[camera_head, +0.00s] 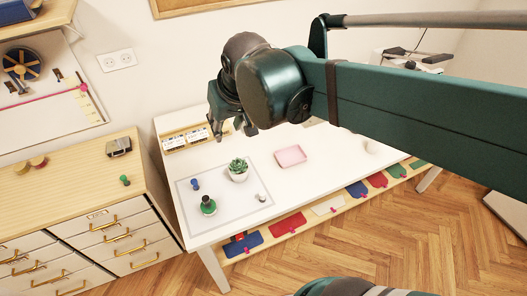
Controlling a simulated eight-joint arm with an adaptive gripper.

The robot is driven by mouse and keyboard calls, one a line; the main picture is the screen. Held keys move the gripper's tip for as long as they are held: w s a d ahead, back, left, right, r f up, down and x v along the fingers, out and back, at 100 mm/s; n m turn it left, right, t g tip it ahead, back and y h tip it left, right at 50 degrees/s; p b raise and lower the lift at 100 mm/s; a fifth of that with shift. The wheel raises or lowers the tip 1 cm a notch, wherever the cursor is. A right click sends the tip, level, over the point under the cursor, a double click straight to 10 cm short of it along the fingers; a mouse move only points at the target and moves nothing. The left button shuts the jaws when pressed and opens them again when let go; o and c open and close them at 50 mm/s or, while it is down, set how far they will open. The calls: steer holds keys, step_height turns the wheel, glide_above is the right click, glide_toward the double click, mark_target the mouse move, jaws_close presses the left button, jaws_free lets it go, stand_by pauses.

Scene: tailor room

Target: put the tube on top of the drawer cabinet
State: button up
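The drawer cabinet (75,180) stands at the left, with a light wood top and white drawer fronts with brass handles. No thing is clearly recognisable as the tube. Small upright items on the white table (340,145) include a blue one (195,184), a dark one with a green base (208,205) and a small greyish one (262,197); I cannot tell which is the tube. My gripper (236,130) hangs above the table's back left part, fingers downward and apart. It looks open and empty, left of my arm.
A potted plant (238,172) stands among the small items on a pale mat (230,210). A pink tray (290,156) lies to the right. The cabinet top carries a small green item (124,180), a dark box-like thing (118,146) and rolls (38,162), with bare room between.

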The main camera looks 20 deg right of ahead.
steer(key=s+d+f+t, duration=0.1)
steer(key=s+d+f, duration=0.1)
steer(key=s, duration=0.3)
steer(key=s+d+f, duration=0.1)
steer(key=s+d, duration=0.3)
steer(key=s, duration=0.1)
steer(key=shift+s+d+f+t+h, duration=0.2)
steer(key=shift+s+f+t+h, duration=0.1)
steer(key=shift+f+t, duration=0.1)
